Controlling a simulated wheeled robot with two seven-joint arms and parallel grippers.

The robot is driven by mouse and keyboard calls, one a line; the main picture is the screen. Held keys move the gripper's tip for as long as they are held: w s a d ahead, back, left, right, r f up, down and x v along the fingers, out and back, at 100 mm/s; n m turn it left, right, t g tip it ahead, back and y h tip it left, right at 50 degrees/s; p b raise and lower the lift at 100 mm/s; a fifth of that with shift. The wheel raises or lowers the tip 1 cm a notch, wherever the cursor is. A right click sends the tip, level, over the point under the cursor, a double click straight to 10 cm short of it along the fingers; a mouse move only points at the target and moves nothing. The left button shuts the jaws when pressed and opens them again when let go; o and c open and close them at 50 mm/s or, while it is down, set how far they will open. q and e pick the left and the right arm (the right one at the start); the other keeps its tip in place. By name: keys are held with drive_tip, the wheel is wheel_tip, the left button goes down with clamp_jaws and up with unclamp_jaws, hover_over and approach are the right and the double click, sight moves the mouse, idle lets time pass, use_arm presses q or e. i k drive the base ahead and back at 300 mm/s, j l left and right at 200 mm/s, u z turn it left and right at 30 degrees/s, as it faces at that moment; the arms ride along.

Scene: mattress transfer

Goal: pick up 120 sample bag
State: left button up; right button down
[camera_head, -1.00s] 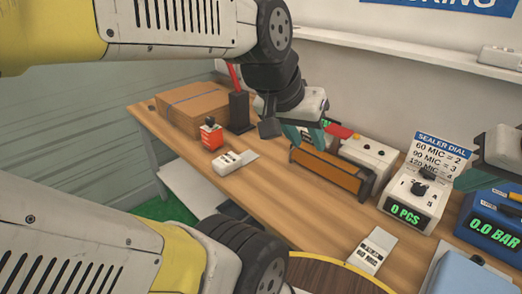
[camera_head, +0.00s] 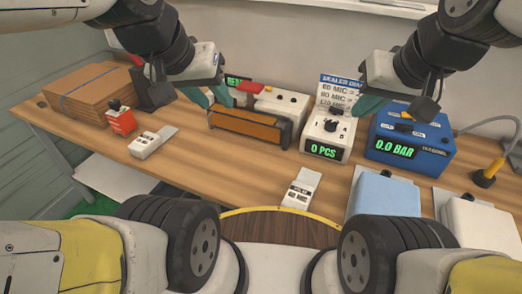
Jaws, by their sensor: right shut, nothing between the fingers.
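One white sample bag (camera_head: 301,188) with dark print lies on the table in front of the sealer. Its print is too small to read. Another white packet (camera_head: 152,142) lies further left on the table, its label also unreadable. I cannot tell which one is the 120 bag. My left gripper (camera_head: 208,97) is over the left end of the sealer, its teal fingers apart and nothing seen between them. My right gripper (camera_head: 372,102) is shut and empty above the gap between the dial box and the blue pressure unit. Both grippers are away from the bags.
The sealer (camera_head: 245,126) with its brown bar stands behind the bags. The dial box (camera_head: 326,138) reads 0 PCS and the blue unit (camera_head: 412,148) reads 0.0 BAR. Cardboard (camera_head: 92,95) and a red box (camera_head: 121,122) are at left. A light blue block (camera_head: 386,192) stands at right.

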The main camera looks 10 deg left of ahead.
sight(148, 142)
drive_tip(key=u, duration=1.35)
drive_tip(key=i+j, duration=0.15)
drive_tip(key=j, duration=0.15)
drive_tip(key=i+j+z, duration=0.1)
drive_tip(key=j, duration=0.2)
drive_tip(key=i+j, duration=0.15)
drive_tip(key=j, duration=0.2)
drive_tip(key=i+j+z, duration=0.1)
drive_tip(key=j, duration=0.2)
